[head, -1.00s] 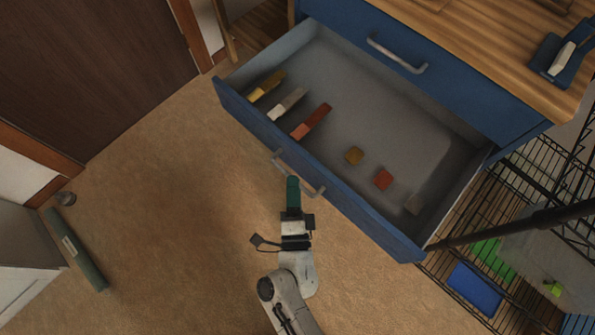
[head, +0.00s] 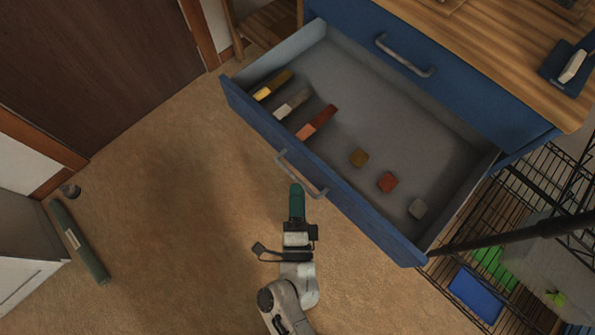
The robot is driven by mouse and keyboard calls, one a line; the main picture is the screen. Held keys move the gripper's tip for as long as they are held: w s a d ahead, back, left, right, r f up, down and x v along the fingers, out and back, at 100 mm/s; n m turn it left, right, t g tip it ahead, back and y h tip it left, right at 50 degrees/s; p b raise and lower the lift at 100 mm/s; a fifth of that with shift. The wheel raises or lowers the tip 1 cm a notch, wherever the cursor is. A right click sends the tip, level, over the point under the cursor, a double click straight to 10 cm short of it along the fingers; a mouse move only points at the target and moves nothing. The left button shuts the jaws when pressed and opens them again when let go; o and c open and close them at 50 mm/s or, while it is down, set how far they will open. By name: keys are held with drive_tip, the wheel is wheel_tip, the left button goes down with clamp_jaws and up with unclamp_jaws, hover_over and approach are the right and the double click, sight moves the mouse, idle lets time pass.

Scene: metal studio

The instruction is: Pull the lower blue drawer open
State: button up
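The lower blue drawer (head: 330,185) is pulled well out of the cabinet, and its grey inside shows. Its grey bar handle (head: 283,161) sits on the middle of the drawer front. My gripper (head: 296,187), with green fingers, is just in front of the handle, at its near side. A small gap seems to show between the fingertips and the bar, but contact is hard to judge from above. The fingers overlap in this view, so their opening is hidden. The upper blue drawer (head: 470,90), with its own handle (head: 403,57), is closed above.
In the drawer lie yellow, grey and red bars (head: 317,122) and several small blocks (head: 387,182). A black wire rack (head: 530,185) stands to the right. A green roll (head: 80,242) lies on the floor at left. The carpet between is clear.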

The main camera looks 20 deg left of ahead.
drive_tip(key=v, duration=0.8)
drive_tip(key=shift+s, duration=0.35)
drive_tip(key=shift+d, duration=0.1)
